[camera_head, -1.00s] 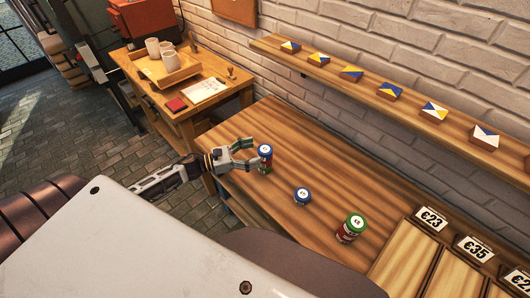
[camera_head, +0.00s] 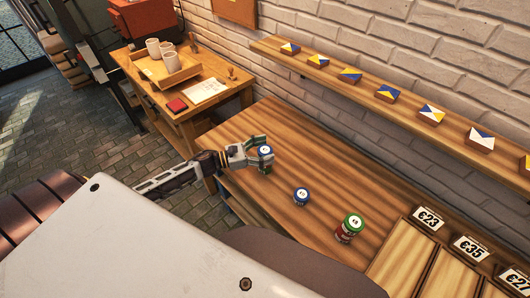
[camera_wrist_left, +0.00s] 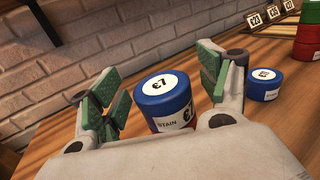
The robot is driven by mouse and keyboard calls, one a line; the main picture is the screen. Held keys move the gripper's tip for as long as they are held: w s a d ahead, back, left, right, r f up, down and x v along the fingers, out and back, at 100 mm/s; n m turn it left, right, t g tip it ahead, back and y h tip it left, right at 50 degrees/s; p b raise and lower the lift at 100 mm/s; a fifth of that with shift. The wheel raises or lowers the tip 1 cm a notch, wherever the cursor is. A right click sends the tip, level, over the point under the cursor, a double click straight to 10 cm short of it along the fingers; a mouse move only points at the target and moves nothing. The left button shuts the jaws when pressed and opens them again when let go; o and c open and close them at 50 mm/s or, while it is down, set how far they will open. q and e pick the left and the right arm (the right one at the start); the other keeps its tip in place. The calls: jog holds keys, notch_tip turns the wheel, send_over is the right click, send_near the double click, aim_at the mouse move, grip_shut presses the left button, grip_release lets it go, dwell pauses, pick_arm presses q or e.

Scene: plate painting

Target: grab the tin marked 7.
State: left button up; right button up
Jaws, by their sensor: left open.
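The tin marked 7 (camera_wrist_left: 162,93) has a blue top with a white label and a red part below. It stands on the wooden bench between the open fingers of my left gripper (camera_wrist_left: 160,95) in the left wrist view. A gap shows between it and the left finger; the right finger is close, and I cannot tell if it touches. In the head view the tin (camera_head: 265,151) is partly hidden by my left gripper (camera_head: 258,153). A short blue tin (camera_head: 301,196) and a green-topped tin stack (camera_head: 349,228) stand farther right. My right gripper is not in view.
Price cards (camera_head: 428,218) and wooden bays lie at the bench's right end. A wall shelf (camera_head: 330,75) with small painted tiles runs above. A side table (camera_head: 200,105) with cups on a tray stands at the left. The bench (camera_head: 285,125) behind the tin is clear.

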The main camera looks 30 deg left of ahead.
aim_at(265, 149)
pick_arm(q)
jog(key=shift+w+d, duration=0.1)
jog(key=shift+c, duration=0.2)
jog(key=c, duration=1.1)
jog(key=shift+r, duration=0.1)
jog(key=shift+c, duration=0.2)
jog(key=shift+r, duration=4.9)
